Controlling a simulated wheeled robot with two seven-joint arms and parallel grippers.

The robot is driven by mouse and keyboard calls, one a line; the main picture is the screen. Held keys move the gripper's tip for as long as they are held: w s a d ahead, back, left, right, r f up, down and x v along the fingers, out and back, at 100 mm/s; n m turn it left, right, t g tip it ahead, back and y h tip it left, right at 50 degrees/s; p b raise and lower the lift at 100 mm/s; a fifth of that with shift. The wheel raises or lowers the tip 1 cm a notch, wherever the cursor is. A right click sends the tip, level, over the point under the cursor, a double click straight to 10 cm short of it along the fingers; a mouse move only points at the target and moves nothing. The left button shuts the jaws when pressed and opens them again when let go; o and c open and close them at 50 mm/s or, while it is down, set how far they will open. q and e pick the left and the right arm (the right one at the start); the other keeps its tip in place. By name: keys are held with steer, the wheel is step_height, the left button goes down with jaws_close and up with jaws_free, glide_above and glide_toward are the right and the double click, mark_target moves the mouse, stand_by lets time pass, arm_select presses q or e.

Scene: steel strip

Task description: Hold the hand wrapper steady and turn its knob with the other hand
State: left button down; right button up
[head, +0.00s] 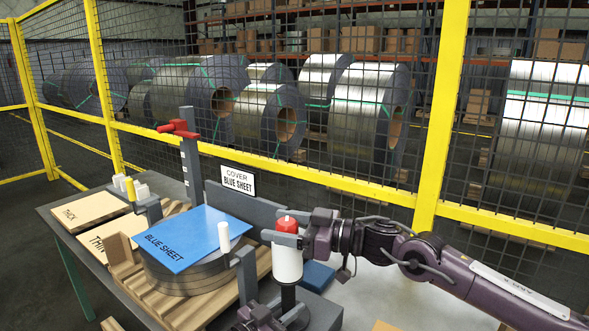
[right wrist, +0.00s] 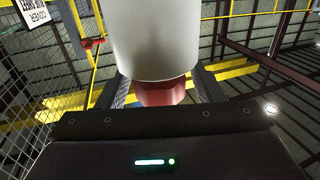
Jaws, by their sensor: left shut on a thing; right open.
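The hand wrapper stands upright in the head view, with a white roll (head: 287,264), a red knob (head: 287,225) on top and a dark handle (head: 288,297) below. My left gripper (head: 282,314) is low at the bottom edge, shut on the handle. My right gripper (head: 284,238) comes in from the right at knob height, its jaws open around the knob. In the right wrist view the red knob (right wrist: 165,93) lies between the two open fingers, with the white roll (right wrist: 155,45) beyond it. Whether the fingers touch the knob I cannot tell.
A blue sheet (head: 190,238) covers a steel coil (head: 188,275) on a wooden pallet just left of the wrapper. A grey post with a red arm (head: 180,129) and a cover sign (head: 238,180) stand behind. A yellow-framed mesh fence (head: 440,120) runs behind the table.

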steer(key=v, duration=1.1)
steer(key=w+a+r+n+t+h, duration=0.4)
steer(key=w+t+h, duration=0.1)
steer(key=w+h, duration=0.2)
steer(key=w+a+r+n+t+h, duration=0.3)
steer(key=w+r+t+h, duration=0.1)
steer(key=w+t+h, duration=0.2)
steer(key=w+h, duration=0.1)
steer(key=h, duration=0.1)
steer(key=shift+a+r+n+h, duration=0.3)
steer(key=shift+a+n+h, duration=0.05)
steer(key=shift+n+h, duration=0.05)
steer(key=shift+w, duration=0.15)
